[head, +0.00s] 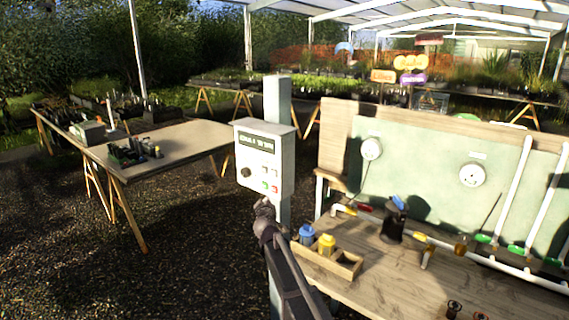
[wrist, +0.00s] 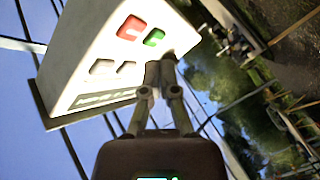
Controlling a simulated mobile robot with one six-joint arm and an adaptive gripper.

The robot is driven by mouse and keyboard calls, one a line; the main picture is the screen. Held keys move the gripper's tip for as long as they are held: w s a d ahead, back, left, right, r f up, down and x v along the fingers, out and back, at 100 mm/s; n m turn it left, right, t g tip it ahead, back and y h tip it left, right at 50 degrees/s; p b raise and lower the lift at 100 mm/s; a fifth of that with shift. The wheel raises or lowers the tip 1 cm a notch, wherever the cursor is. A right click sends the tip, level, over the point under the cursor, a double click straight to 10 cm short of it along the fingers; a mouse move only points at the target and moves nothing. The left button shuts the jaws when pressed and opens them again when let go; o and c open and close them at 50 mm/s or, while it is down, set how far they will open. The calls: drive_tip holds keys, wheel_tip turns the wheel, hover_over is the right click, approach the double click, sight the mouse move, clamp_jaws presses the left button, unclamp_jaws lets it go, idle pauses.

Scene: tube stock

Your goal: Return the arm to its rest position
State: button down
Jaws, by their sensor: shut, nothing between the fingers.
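My gripper (wrist: 160,75) is shut with nothing between its fingers. In the wrist view its fingertips are in front of a white control box (wrist: 110,60) with a red button (wrist: 131,28), a green button (wrist: 154,37) and paler buttons. I cannot tell whether the fingertips touch the box. In the head view the control box (head: 264,155) is on a grey post, with a dark display at its top. My arm (head: 285,260) rises from the bottom toward the box, with its end just below the box's lower edge.
A wooden workbench (head: 385,265) with a wooden tray (head: 350,265), blue and yellow items, white pipes and a pale green back panel stands right of the post (head: 278,100). A trestle table (head: 185,140) with tools stands left. Gravel ground (head: 190,250) between is open.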

drive_tip(key=s+d+f+m+g+h, duration=0.3)
drive_tip(key=s+d+f+m+g, duration=0.15)
drive_tip(key=s+d, duration=0.5)
drive_tip(key=s+d+f+m+g+h, duration=0.35)
drive_tip(key=s+d+f, duration=0.25)
drive_tip(key=d, duration=0.6)
drive_tip(key=s+d+f+g+y, duration=0.1)
drive_tip(key=s+f+g, duration=0.1)
drive_tip(key=s, duration=0.6)
drive_tip(key=s+d+f+m+g+y, duration=0.1)
drive_tip(key=s+f+g+y, duration=0.1)
drive_tip(key=s+g, duration=0.2)
drive_tip(key=s+d+f+m+g+y, duration=0.1)
drive_tip(key=s+d+f+g+y, duration=0.1)
drive_tip(key=s, duration=0.9)
drive_tip(key=shift+s+g, duration=0.3)
drive_tip(key=shift+g, duration=0.1)
drive_tip(key=shift+d+f, duration=0.1)
